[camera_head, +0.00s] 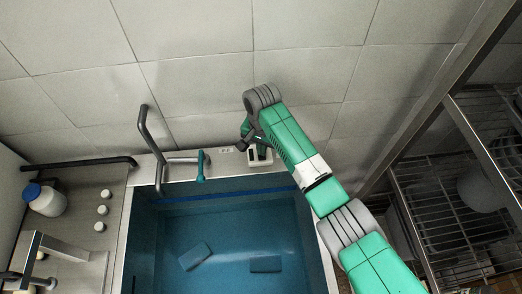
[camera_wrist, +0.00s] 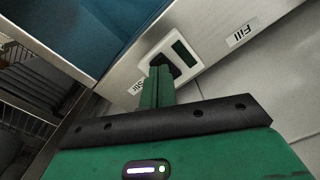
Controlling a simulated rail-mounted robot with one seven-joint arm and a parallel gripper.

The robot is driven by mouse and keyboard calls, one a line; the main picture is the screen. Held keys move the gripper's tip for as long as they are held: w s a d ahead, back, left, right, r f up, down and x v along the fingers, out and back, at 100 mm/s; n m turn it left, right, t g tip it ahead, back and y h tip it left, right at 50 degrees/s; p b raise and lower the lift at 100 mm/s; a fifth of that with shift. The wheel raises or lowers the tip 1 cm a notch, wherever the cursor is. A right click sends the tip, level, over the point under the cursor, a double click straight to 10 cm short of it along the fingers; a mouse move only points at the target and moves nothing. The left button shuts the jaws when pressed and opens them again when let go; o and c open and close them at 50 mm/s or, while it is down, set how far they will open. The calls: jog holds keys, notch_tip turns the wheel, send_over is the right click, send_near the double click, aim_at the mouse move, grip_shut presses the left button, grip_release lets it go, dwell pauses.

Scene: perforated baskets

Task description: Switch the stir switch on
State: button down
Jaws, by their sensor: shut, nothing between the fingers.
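A white-framed switch plate (camera_wrist: 150,55) sits on the metal ledge above the basin. It holds a dark green part (camera_wrist: 184,52) and a black part (camera_wrist: 173,63) beside it. A partly hidden label reading "Stir" (camera_wrist: 137,87) is at the plate's near side, and a "Fill" label (camera_wrist: 242,32) is on the other side. My gripper (camera_wrist: 160,72) is shut and empty, its green fingertips right at the black part; I cannot tell if they touch it. In the head view, my gripper (camera_head: 256,146) is over the plate (camera_head: 261,162), hiding much of it. The switch position is unclear.
The blue basin (camera_head: 225,188) lies below the ledge, with two blue blocks inside. A dark faucet with a teal handle (camera_head: 201,167) stands left of the plate. A tiled wall (camera_head: 200,85) is close behind. A wire rack (camera_head: 455,210) is at the right.

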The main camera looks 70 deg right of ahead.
jog(key=shift+f+b, duration=0.45)
jog(key=shift+f, duration=0.55)
dwell(0.9)
jog(key=shift+r, duration=0.1)
notch_tip(320, 180, up, 7)
jog(key=p, duration=0.8)
dwell(0.4)
